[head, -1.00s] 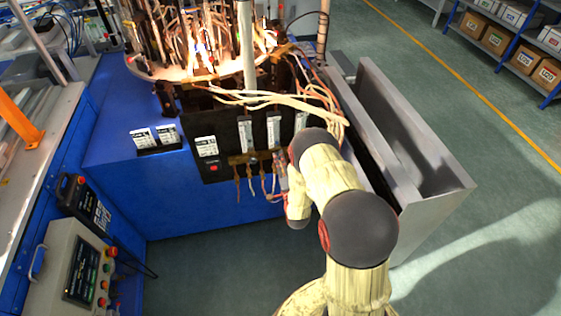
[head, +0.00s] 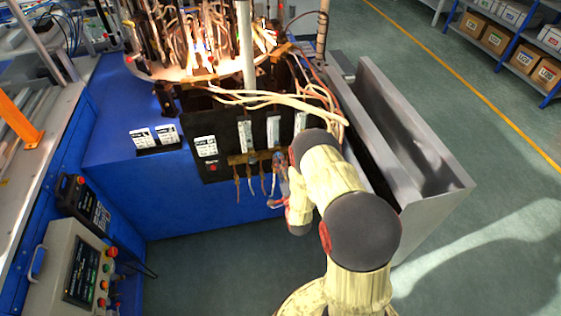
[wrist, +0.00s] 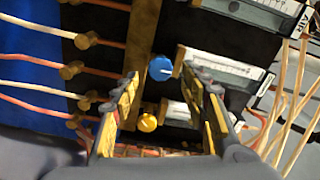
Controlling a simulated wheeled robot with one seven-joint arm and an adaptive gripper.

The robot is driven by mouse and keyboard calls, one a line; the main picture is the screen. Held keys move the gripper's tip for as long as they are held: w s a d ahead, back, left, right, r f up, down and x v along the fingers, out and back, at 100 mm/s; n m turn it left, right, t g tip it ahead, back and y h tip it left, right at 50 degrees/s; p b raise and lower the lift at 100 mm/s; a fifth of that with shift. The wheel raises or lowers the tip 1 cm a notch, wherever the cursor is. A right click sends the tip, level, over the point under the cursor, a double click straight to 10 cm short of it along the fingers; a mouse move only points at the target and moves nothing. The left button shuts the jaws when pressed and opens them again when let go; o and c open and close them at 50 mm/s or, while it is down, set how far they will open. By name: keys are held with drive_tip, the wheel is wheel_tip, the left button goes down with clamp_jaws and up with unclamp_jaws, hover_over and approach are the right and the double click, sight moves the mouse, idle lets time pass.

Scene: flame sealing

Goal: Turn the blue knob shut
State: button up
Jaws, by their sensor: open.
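The blue knob (wrist: 161,68) shows in the wrist view, with a pale mark on its face, at the end of a clear flow tube. It lies just beyond my gripper (wrist: 168,82), roughly between the two open, yellow-padded fingertips. The jaws are empty, and I see no contact with the knob. A yellow knob (wrist: 148,122) sits lower, between the fingers and nearer the palm. In the head view my gripper (head: 279,172) is small and partly hidden by my arm, at the lower edge of the black panel (head: 222,150). The blue knob is hard to make out there.
Brass fittings with orange and white hoses (wrist: 40,57) run along the left in the wrist view. Pale hoses (head: 270,98) loop over the panel. Burner flames (head: 203,45) glow above on the machine. A grey metal trough (head: 415,150) stands right of my arm.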

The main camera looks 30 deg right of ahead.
drive_tip(key=v, duration=0.9)
drive_tip(key=shift+s, duration=0.3)
